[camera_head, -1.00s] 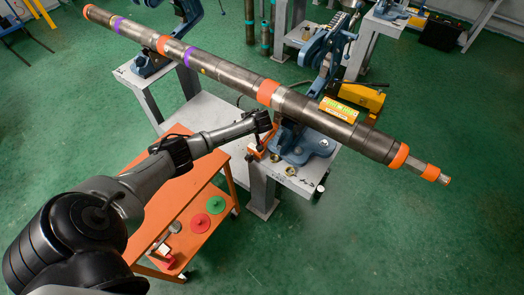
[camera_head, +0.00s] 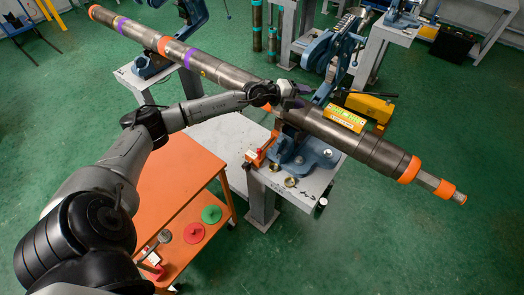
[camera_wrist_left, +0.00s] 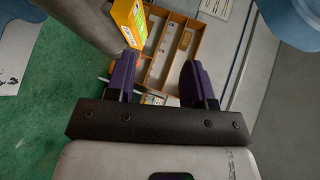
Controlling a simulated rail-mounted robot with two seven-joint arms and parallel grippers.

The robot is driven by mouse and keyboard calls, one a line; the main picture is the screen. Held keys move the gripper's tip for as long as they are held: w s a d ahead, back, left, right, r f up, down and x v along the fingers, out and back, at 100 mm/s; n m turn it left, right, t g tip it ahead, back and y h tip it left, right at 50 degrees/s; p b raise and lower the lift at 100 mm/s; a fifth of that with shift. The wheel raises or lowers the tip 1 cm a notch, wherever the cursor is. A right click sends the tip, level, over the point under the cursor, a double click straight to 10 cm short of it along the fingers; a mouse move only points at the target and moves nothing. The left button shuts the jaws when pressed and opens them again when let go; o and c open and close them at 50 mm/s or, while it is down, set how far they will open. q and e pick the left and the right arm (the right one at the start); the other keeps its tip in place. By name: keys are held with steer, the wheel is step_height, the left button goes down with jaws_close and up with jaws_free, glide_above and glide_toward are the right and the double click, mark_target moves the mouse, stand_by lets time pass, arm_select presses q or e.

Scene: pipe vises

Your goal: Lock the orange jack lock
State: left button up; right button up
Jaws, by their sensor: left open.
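My left gripper (camera_head: 293,96) is open over the long grey pipe (camera_head: 330,132), beside the blue vise (camera_head: 325,52). In the left wrist view its two purple fingers (camera_wrist_left: 161,78) stand apart with nothing between them. Past them lies an orange tray-like frame with compartments (camera_wrist_left: 172,50). An orange piece (camera_head: 262,150) sits at the bench edge below the pipe. A yellow-orange unit with a black handle (camera_head: 370,105) lies behind the pipe. I cannot tell which orange part is the jack lock. The gripper hides part of the pipe. My right gripper is not in view.
An orange cart (camera_head: 170,195) with red and green discs stands at the front.

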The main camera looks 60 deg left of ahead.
arm_select(q)
step_height(320, 180, down, 3)
steer(key=s+d+m+g, duration=0.1)
steer(key=m+g, duration=0.2)
steer(key=m+g+y, duration=0.4)
steer(key=m+g, duration=0.4)
steer(key=g, duration=0.3)
glide_above(259, 149)
step_height(259, 149, down, 9)
step_height(259, 149, down, 13)
steer(key=shift+r+b, duration=0.1)
steer(key=shift+b, duration=0.85)
steer(key=shift+c, duration=0.5)
jaws_close()
